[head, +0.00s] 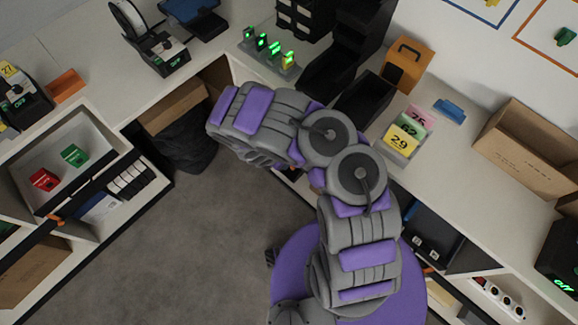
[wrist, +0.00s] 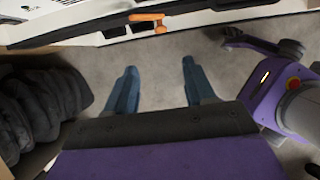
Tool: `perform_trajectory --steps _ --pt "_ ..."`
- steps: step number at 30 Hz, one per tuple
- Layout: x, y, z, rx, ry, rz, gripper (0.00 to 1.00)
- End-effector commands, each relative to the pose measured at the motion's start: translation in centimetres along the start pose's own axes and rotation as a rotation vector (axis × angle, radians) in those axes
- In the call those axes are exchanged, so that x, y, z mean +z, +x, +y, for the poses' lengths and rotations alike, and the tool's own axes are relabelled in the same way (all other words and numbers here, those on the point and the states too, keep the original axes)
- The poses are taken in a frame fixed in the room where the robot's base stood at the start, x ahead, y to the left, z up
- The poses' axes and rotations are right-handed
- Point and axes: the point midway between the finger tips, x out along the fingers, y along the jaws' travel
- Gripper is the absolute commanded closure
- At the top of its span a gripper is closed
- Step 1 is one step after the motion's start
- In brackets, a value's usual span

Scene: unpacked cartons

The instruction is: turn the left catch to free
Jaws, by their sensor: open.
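An orange catch (wrist: 147,18) shows at the top of the wrist view, on the edge of a white and dark shelf front. It lies roughly level along the edge. In the head view a small orange catch (head: 54,218) sits on the left shelf front, and another orange piece (head: 428,270) shows on the right unit. I cannot tell which of these the wrist view shows. My gripper (wrist: 157,75) is open and empty over the floor, with its blue fingers apart, short of the catch. My arm hides the gripper in the head view.
A dark bag (wrist: 35,110) lies close on the left in the wrist view; it also shows in the head view (head: 187,142). My purple base is on the right. The counter (head: 470,190) carries cartons and number cards (head: 403,140). The grey floor (head: 200,245) is clear.

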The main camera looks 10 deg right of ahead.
Motion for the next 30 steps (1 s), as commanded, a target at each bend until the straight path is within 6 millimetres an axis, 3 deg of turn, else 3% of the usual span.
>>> perform_trajectory --steps 5,30 --pt "0.0 1.7 -0.2 -0.004 -0.003 0.000 0.46" --pt "-0.3 15.4 -0.2 -0.002 0.003 0.006 0.46"
